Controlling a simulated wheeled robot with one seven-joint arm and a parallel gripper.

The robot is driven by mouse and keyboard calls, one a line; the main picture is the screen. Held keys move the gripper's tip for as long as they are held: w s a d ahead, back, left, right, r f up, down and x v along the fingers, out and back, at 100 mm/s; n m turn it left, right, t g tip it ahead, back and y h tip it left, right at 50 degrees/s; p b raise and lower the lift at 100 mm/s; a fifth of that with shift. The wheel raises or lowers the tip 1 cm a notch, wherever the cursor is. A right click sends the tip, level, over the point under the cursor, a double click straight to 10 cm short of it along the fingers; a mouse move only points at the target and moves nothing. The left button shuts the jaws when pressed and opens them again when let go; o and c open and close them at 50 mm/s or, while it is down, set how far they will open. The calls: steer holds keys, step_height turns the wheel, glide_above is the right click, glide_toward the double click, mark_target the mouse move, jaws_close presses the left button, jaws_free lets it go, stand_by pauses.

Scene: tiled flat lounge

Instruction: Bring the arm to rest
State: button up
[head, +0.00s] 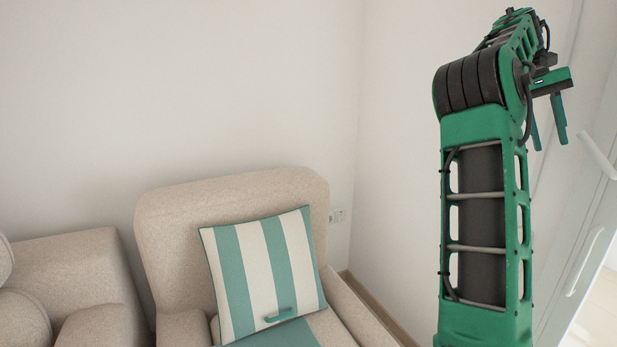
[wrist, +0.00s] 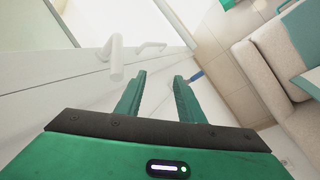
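My arm stands raised at the right of the head view, its upper part bent over near the top edge. My gripper (head: 549,140) hangs at the far right with its fingers pointing down, in front of the pale wall and door. In the wrist view my gripper (wrist: 160,78) shows two green fingers well apart. Nothing is between them, and they touch nothing that I can see.
A white door (head: 578,235) with white handles (head: 598,157) is close at the right; a handle (wrist: 117,60) also shows beside the fingers in the wrist view. A beige armchair (head: 170,215) holds a striped cushion (head: 262,265). A sofa (head: 85,270) is at left.

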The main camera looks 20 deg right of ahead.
steer(key=s+a+f+n+t+y, duration=0.1)
steer(key=s+a+f+t+y, duration=0.1)
steer(key=a+f, duration=0.8)
steer(key=s+a+f+t+y, duration=0.1)
steer(key=a+f+t, duration=0.1)
steer(key=a+f, duration=0.8)
steer(key=s+a+f+n, duration=0.1)
steer(key=s+a+f, duration=0.3)
steer(key=a, duration=0.6)
steer(key=s+a+f, duration=0.4)
steer(key=s+a, duration=0.1)
steer(key=a, duration=0.5)
steer(key=shift+s+n, duration=0.4)
steer(key=shift+s+f, duration=0.1)
steer(key=shift+f, duration=0.1)
steer(key=shift+c, duration=0.5)
steer(key=shift+d, duration=0.1)
